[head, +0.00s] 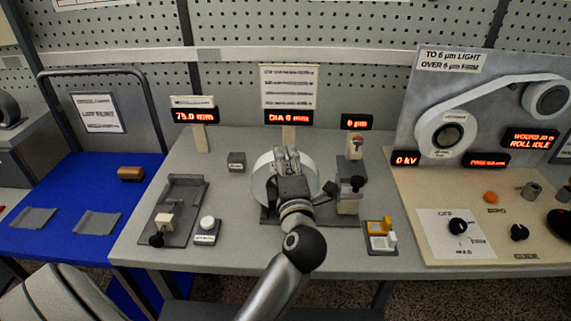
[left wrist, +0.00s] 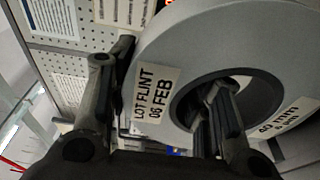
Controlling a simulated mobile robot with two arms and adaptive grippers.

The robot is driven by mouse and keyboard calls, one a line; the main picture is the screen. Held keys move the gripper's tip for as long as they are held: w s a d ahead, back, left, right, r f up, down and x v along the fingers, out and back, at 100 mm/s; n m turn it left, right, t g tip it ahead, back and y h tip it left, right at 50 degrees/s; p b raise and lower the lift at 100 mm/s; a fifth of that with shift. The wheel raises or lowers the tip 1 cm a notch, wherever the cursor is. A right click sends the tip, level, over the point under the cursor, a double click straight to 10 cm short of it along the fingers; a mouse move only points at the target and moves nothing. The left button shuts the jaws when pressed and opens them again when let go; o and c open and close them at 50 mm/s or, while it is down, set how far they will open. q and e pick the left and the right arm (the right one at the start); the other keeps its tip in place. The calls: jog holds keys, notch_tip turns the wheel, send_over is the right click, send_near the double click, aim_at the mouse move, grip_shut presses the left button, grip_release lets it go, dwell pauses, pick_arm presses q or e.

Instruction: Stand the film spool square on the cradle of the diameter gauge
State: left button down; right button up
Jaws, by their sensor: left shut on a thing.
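The film spool is a broad pale disc (head: 262,181) in the middle of the bench in the head view. In the left wrist view the film spool (left wrist: 190,42) shows a dark core and a label reading "LOT FLINT 06 FEB". My left gripper (head: 288,157) is shut on the spool; in the left wrist view one finger is beside the rim and the other in the core hole. The diameter gauge has a dark base (head: 268,216) just below the spool and a display (head: 289,117) reading "DIA 0". The spool and my arm hide the cradle, so I cannot tell whether they touch.
A post with a black knob (head: 357,184) stands close right of the spool. A grey fixture (head: 183,207) and a white button box (head: 207,230) are to the left. A yellow-and-white device (head: 380,236) is front right. A blue table (head: 75,190) lies far left.

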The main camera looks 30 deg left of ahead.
pick_arm(q)
jog(key=shift+f, duration=0.5)
jog(key=c, duration=0.6)
grip_release()
jog(key=shift+c, duration=0.2)
jog(key=shift+f, duration=0.15)
jog(key=shift+s, duration=0.1)
jog(key=v, duration=1.2)
